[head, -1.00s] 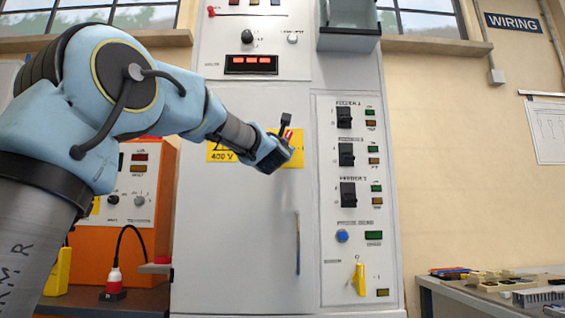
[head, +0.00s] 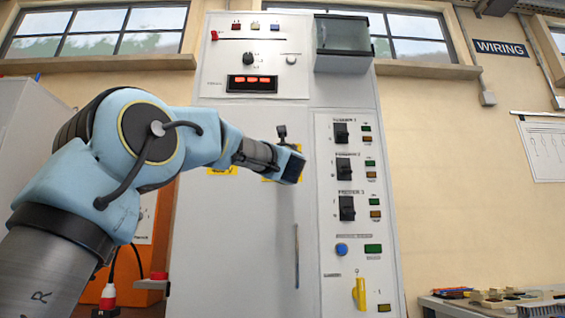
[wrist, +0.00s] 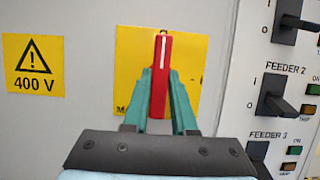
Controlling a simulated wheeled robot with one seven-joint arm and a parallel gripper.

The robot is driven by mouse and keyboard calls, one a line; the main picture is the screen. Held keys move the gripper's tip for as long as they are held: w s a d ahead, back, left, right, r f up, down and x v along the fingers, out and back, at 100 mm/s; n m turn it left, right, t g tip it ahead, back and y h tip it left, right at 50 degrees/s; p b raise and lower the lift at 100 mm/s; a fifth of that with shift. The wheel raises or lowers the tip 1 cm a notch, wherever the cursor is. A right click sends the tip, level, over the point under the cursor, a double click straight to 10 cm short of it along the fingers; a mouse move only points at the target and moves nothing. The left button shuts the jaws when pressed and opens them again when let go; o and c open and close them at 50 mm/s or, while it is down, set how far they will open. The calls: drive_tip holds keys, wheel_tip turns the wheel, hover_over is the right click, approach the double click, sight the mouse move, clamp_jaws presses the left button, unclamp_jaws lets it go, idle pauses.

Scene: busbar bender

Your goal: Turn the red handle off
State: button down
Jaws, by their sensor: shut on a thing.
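The red handle (wrist: 160,75) has a white line on its face and stands upright in front of a yellow plate (wrist: 185,50) on the grey cabinet door. In the wrist view, the green fingers of my gripper (wrist: 160,88) are shut on it from both sides. In the head view, my gripper (head: 294,168) is at the cabinet in front of the yellow plate (head: 267,177), and hides the red handle.
A panel with black feeder switches (head: 346,208) is close to the right of my gripper. A yellow 400 V sign (wrist: 34,62) is to the left. A vertical door handle (head: 296,255) is below. A yellow lever (head: 359,292) sits low on the right panel.

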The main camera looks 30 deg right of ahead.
drive_tip(key=c, duration=0.7)
unclamp_jaws()
drive_tip(key=b+v, duration=0.3)
drive_tip(key=v, duration=0.7)
drive_tip(key=shift+s+a+f, duration=0.1)
drive_tip(key=shift+s+f, duration=0.1)
drive_tip(key=shift+s, duration=0.1)
drive_tip(key=shift+f, duration=0.1)
